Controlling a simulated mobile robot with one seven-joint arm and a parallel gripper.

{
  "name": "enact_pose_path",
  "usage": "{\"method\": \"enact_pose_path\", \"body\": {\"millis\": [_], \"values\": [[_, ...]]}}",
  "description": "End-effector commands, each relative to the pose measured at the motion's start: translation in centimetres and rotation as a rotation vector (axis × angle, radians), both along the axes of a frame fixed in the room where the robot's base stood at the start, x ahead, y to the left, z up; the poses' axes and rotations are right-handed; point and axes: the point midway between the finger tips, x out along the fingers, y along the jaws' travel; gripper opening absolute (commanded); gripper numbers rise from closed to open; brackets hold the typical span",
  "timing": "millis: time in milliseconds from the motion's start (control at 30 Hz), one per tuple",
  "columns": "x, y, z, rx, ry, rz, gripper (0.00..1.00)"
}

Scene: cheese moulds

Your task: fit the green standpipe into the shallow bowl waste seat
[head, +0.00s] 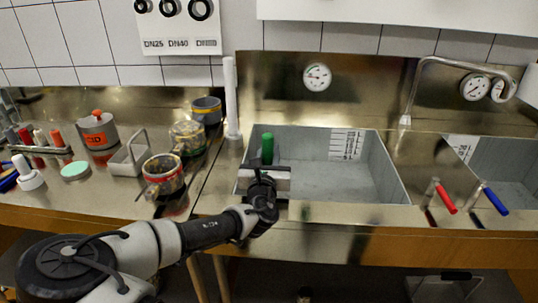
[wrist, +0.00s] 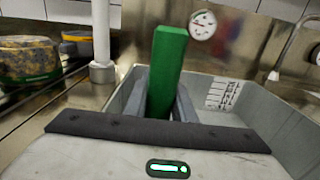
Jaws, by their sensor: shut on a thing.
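The green standpipe (head: 267,148) stands roughly upright at the left end of the left sink basin (head: 385,165). It also shows in the wrist view (wrist: 167,62), rising between the fingers. My gripper (head: 264,172) is shut on it and hangs over the basin's front left part; in the wrist view the fingers (wrist: 165,104) lie on both sides of the pipe. The pipe's lower end is hidden behind my gripper. The shallow bowl waste seat cannot be made out, and I cannot tell whether the pipe touches it.
A white upright pipe (head: 231,98) stands just left of the basin. Pots (head: 163,175) and a wire-handled carrier (head: 128,157) crowd the left counter. A swan-neck tap (head: 412,88) and red and blue levers (head: 445,198) are to the right. The basin's middle is clear.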

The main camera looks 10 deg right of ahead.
Motion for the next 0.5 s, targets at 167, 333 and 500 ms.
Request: {"method": "enact_pose_path", "body": {"millis": [167, 333, 500], "values": [[0.02, 0.02, 0.15, 0.001, -0.001, 0.000, 0.00], [0.01, 0.02, -0.21, 0.001, -0.001, 0.000, 0.28], [0.01, 0.02, -0.19, 0.001, -0.001, 0.000, 0.42]]}}
